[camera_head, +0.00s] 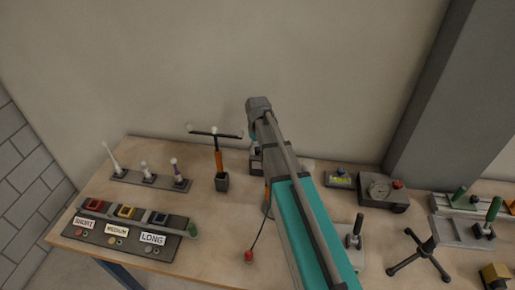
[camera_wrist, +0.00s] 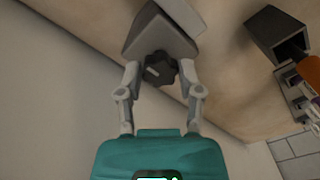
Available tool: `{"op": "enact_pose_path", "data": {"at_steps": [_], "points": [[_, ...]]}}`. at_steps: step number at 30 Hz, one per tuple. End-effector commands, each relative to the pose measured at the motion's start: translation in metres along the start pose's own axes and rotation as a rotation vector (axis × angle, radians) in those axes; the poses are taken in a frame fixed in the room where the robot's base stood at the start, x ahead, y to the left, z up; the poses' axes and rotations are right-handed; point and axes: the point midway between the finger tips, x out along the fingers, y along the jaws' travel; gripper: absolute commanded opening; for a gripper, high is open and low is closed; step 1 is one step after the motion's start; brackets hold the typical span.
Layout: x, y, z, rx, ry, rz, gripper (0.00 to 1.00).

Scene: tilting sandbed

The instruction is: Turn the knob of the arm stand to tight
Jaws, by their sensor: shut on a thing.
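The arm stand's grey block (camera_wrist: 160,38) is at the top of the wrist view. A dark lobed knob (camera_wrist: 161,66) with a pale pointer mark sits on its near face. My gripper (camera_wrist: 158,74) is shut on the knob, one finger on each side. The pointer mark shows at the knob's left part; I cannot read any tight or loose marking. In the head view a dark part of the stand (camera_head: 256,164) shows beside my arm; my arm hides the knob and most of the gripper there.
An orange-handled T-shaped tool (camera_head: 219,158) stands left of my arm. Farther left are a rack of upright pieces (camera_head: 148,180) and a tray labelled short, medium and long (camera_head: 120,236). A gauge box (camera_head: 382,192) and clamps (camera_head: 470,232) are to the right. The wall is close behind.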

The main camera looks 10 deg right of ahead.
Motion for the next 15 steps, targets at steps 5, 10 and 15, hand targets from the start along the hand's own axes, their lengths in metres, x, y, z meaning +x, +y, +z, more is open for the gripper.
{"op": "enact_pose_path", "data": {"at_steps": [5,10,15], "points": [[0.0004,-0.0005,0.0009,0.114,-0.001,-0.001,0.00],[0.0004,-0.0006,0.0010,0.182,-0.001,-0.001,0.00],[0.0004,-0.0007,0.0010,0.210,-0.001,-0.001,0.00]]}}
